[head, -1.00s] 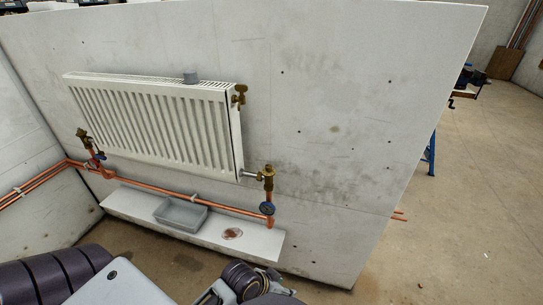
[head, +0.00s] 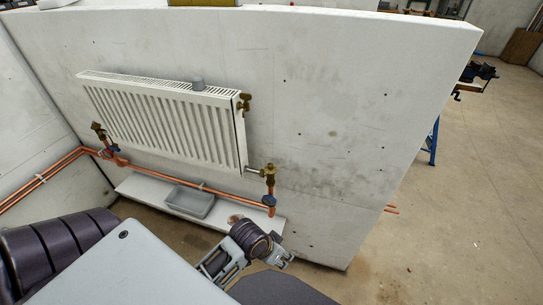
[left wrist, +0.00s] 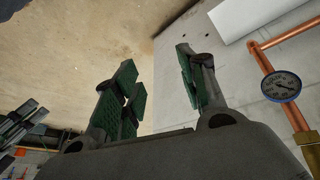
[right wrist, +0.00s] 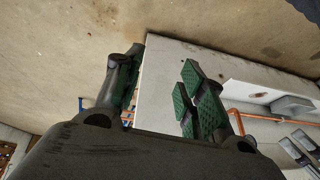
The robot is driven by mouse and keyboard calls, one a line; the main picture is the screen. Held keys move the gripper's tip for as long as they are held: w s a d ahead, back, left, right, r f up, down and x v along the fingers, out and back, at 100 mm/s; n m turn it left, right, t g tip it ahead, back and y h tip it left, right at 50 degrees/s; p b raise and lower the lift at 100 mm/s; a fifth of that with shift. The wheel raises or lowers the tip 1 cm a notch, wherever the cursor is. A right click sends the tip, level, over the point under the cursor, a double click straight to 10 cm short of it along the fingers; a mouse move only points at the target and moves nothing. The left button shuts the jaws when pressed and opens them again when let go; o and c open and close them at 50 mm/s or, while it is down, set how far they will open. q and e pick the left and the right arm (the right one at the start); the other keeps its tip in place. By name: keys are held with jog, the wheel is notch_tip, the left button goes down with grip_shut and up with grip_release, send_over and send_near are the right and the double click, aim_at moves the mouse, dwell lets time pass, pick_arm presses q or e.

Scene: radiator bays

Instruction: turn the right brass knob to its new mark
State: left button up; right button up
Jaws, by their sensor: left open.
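A brass valve with a knob (head: 269,172) stands at the radiator's lower right corner in the head view. A second brass valve (head: 98,132) is at its lower left, and a smaller brass fitting (head: 244,101) is at its upper right. A round gauge (left wrist: 281,86) is on the copper pipe below the right valve. My left gripper (head: 287,258) is below and right of this gauge, apart from the knob. In the left wrist view its fingers (left wrist: 155,62) are open and empty. My right gripper (right wrist: 162,60) is open and empty, outside the head view. Any mark is too small to see.
The white radiator (head: 165,115) hangs on a grey wall panel (head: 330,120). Copper pipes (head: 235,198) run below it, above a white ledge (head: 140,187) with a grey tray (head: 190,202). Open floor (head: 460,200) lies right of the panel.

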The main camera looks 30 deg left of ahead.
pick_arm(q)
notch_tip(320, 180, up, 11)
jog(key=w+a+p, duration=0.2)
jog(key=p, duration=0.7)
pick_arm(e)
notch_tip(320, 180, up, 5)
jog(key=d+h, duration=0.1)
jog(key=d, duration=0.1)
jog(key=s+d+f+g+p, duration=0.1)
jog(key=s+d+f+p, duration=0.3)
jog(key=f, duration=0.8)
jog(key=s+a+f+g+p, duration=0.15)
jog(key=s+f, duration=0.45)
jog(key=f, duration=0.6)
pick_arm(q)
notch_tip(320, 180, up, 18)
jog(key=n+g+y, duration=0.2)
jog(key=n+g, duration=0.2)
send_over(271, 165)
jog(key=shift+w+r, duration=0.1)
pick_arm(e)
jog(key=s+d+f, duration=0.2)
jog(key=s+f, duration=0.3)
jog(key=s, duration=0.3)
jog(key=s+d+f+h, duration=0.1)
jog(key=s+f, duration=0.4)
jog(key=s, duration=0.3)
jog(key=shift+s+d+f+g, duration=0.2)
jog(key=shift+d+f+g, duration=0.2)
jog(key=shift+g, duration=0.05)
